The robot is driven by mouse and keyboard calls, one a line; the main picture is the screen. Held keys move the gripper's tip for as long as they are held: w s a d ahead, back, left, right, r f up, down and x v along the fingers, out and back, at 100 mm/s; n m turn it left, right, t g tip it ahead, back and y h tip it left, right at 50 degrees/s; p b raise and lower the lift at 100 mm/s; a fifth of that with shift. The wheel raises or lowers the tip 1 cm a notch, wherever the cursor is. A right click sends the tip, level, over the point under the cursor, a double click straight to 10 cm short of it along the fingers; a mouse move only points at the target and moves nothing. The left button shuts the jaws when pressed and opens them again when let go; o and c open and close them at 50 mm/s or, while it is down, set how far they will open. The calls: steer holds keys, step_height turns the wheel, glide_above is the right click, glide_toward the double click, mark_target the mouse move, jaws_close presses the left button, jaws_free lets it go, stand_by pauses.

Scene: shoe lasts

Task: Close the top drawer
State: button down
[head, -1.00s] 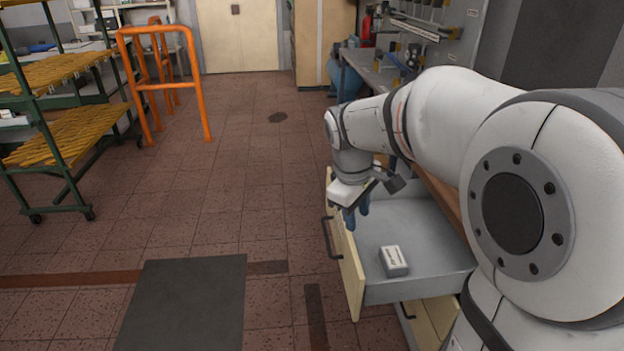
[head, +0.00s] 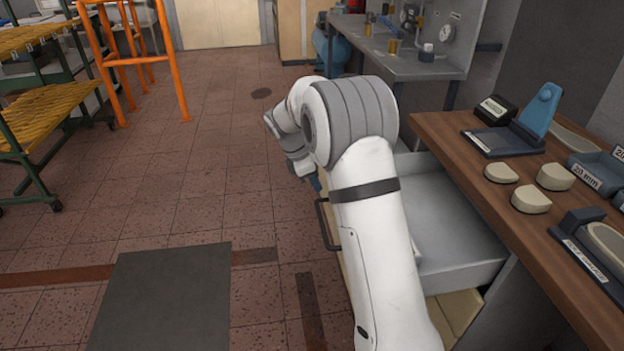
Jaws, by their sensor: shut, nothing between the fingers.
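The top drawer (head: 448,222) is pulled out from under the workbench, its grey inside showing. Its cream front is mostly hidden by my arm; the dark handle (head: 323,226) shows left of the arm. My gripper (head: 315,182) is at the far end of the arm, by the far end of the drawer front. The small box in the drawer is almost wholly hidden behind my arm.
A cream drawer front (head: 460,312) shows below the open drawer. The wooden bench top (head: 480,190) holds pale pieces (head: 531,199) and a blue stand (head: 540,110). A grey mat (head: 165,298) lies on the floor.

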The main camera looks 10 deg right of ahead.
steer(key=b+x, duration=0.1)
steer(key=x, duration=0.4)
steer(key=shift+s+f, duration=0.15)
steer(key=shift+f, duration=0.2)
